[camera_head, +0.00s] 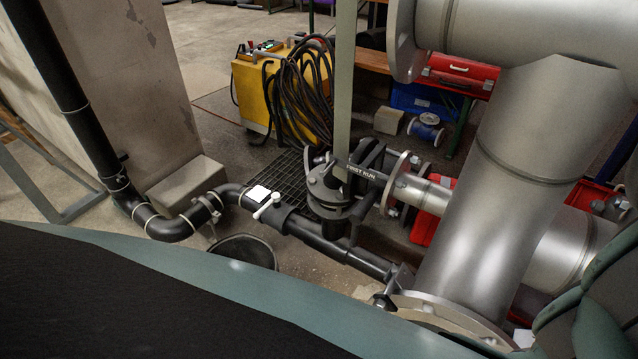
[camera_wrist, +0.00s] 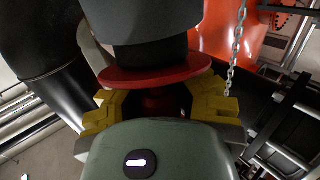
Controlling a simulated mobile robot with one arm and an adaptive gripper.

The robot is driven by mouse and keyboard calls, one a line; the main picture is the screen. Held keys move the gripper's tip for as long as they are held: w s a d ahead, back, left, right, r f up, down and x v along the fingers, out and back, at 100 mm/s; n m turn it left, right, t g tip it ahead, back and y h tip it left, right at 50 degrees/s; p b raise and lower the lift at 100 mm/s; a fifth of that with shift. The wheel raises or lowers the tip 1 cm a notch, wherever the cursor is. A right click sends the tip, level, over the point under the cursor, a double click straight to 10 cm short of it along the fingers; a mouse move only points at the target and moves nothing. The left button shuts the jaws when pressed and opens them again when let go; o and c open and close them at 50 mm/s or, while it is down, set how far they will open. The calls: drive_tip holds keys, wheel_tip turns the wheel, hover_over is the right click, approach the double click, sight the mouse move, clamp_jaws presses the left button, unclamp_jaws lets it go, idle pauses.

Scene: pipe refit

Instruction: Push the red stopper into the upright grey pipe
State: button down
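In the wrist view the red stopper (camera_wrist: 158,76) shows as a wide red disc with a narrower red stem below it. The yellow-padded fingers of my gripper (camera_wrist: 160,106) are shut on the stem from both sides. A black cylindrical part (camera_wrist: 150,54) is above the disc. Above that is the wider end of a grey pipe (camera_wrist: 140,18). The black part meets the grey pipe's end, and how far it goes inside is hidden. The disc is apart from the pipe's rim. I cannot make out the stopper or my gripper in the head view.
In the head view, large silver pipes (camera_head: 520,140) fill the right side. A black valve (camera_head: 335,190) and black piping (camera_head: 345,252) cross the middle. A yellow machine (camera_head: 252,90) with coiled hoses stands behind. In the wrist view a chain (camera_wrist: 235,48) hangs right of the pipe.

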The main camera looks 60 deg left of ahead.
drive_tip(key=shift+r, duration=0.2)
drive_tip(key=shift+w+r+p, duration=0.1)
drive_tip(key=shift+r+p, duration=0.45)
drive_tip(key=shift+p, duration=0.2)
drive_tip(key=shift+f+b, duration=0.55)
drive_tip(key=shift+f, duration=0.35)
idle(1.0)
drive_tip(key=c, duration=1.7)
unclamp_jaws()
drive_tip(key=o, duration=0.3)
drive_tip(key=shift+o, duration=0.2)
drive_tip(key=shift+p+v, duration=0.5)
drive_tip(key=shift+v, duration=0.35)
drive_tip(key=p+v, duration=0.3)
drive_tip(key=v, duration=0.6)
drive_tip(key=shift+s, duration=0.25)
